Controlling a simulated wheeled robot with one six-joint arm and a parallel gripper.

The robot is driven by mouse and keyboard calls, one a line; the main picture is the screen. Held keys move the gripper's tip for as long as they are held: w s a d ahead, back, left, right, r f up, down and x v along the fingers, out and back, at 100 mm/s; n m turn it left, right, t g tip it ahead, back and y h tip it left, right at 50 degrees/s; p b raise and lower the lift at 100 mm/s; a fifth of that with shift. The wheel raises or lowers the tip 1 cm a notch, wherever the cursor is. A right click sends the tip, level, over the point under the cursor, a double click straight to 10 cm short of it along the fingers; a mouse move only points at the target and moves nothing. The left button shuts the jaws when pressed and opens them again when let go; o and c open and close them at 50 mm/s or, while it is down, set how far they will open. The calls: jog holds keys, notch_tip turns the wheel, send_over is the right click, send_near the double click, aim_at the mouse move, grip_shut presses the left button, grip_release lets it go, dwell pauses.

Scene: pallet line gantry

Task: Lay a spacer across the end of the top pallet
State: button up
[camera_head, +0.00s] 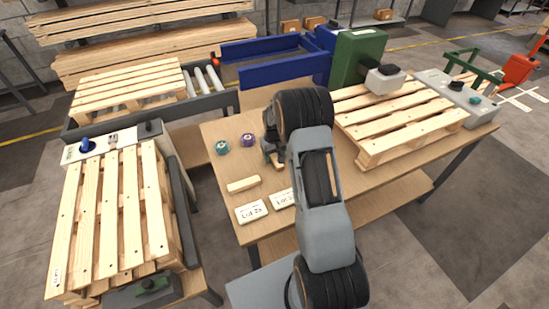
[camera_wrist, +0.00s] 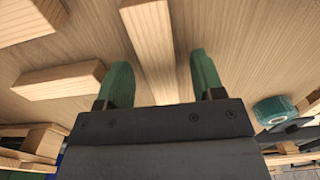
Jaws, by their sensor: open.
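My gripper (camera_wrist: 162,80) is open, with its two green fingers apart. In the wrist view a pale wooden spacer (camera_wrist: 150,35) lies lengthwise between the fingers, with clear gaps on both sides. I cannot tell how far the fingertips are above the table. Two more wooden pieces, a spacer (camera_wrist: 60,82) and another (camera_wrist: 28,20), lie to the left. In the head view one spacer (camera_head: 244,184) shows on the wooden table (camera_head: 228,222); my arm hides others. Pallets stand at left front (camera_head: 108,220), on the table at right (camera_head: 395,120), and at back left (camera_head: 130,85).
A teal roll (camera_head: 222,147) and a purple roll (camera_head: 248,140) stand on the table left of my gripper. Lot cards (camera_head: 251,211) lie near the front edge. A green machine (camera_head: 358,57) and a blue-sided conveyor (camera_head: 265,70) stand behind.

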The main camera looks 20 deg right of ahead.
jog(key=shift+f, duration=0.1)
jog(key=c, duration=1.1)
